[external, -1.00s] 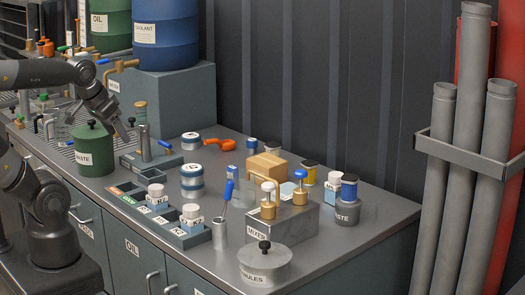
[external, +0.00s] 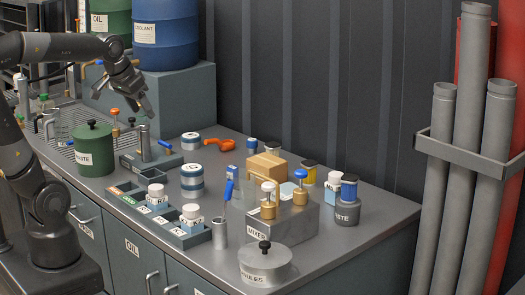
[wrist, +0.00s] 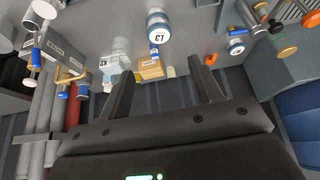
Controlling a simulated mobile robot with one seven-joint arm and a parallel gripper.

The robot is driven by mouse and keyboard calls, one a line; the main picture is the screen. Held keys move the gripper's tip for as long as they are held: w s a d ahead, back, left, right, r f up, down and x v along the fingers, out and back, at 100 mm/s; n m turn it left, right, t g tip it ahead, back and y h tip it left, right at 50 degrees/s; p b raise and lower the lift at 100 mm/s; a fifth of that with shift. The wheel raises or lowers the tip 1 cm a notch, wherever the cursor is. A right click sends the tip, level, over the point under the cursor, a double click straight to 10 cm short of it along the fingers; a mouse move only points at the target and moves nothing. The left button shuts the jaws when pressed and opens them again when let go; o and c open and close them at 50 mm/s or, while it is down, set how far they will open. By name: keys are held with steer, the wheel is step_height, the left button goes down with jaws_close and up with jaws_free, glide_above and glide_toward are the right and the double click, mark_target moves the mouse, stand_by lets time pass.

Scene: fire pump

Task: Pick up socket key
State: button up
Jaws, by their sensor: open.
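I cannot tell for sure which item is the socket key. An orange-handled tool (external: 218,144) lies flat at the back of the bench, and it also shows in the wrist view (wrist: 210,59). A blue-handled tool (external: 229,188) stands tilted in a metal cup (external: 220,234) near the front. Another blue handle (external: 164,143) is beside the upright metal cylinder (external: 144,142). My gripper (external: 144,106) is open and empty, in the air above that cylinder and left of the orange tool. In the wrist view its two fingers (wrist: 160,72) are spread apart with nothing between them.
A green waste pot (external: 95,152) stands left of the cylinder. A striped jar (external: 192,181), a compartment tray (external: 185,237) and the mixer block (external: 283,222) fill the middle and front. Large drums (external: 165,35) stand behind on a raised block. Bare bench shows around the orange tool.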

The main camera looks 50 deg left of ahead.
steer(key=w+a+r, duration=0.2)
steer(key=w, duration=1.1)
steer(key=n+g, duration=0.1)
glide_above(250, 140)
steer(key=s+d, duration=0.1)
steer(key=s, duration=0.3)
step_height(250, 140, down, 18)
steer(key=shift+y, duration=0.3)
steer(key=x, duration=0.6)
steer(key=shift+w+d+f, duration=0.1)
steer(key=shift+w, duration=0.15)
steer(key=x, duration=0.5)
steer(key=shift+s+a+f, duration=0.1)
steer(key=shift+a+f, duration=0.1)
steer(key=shift+f, duration=0.15)
steer(key=c, duration=1.1)
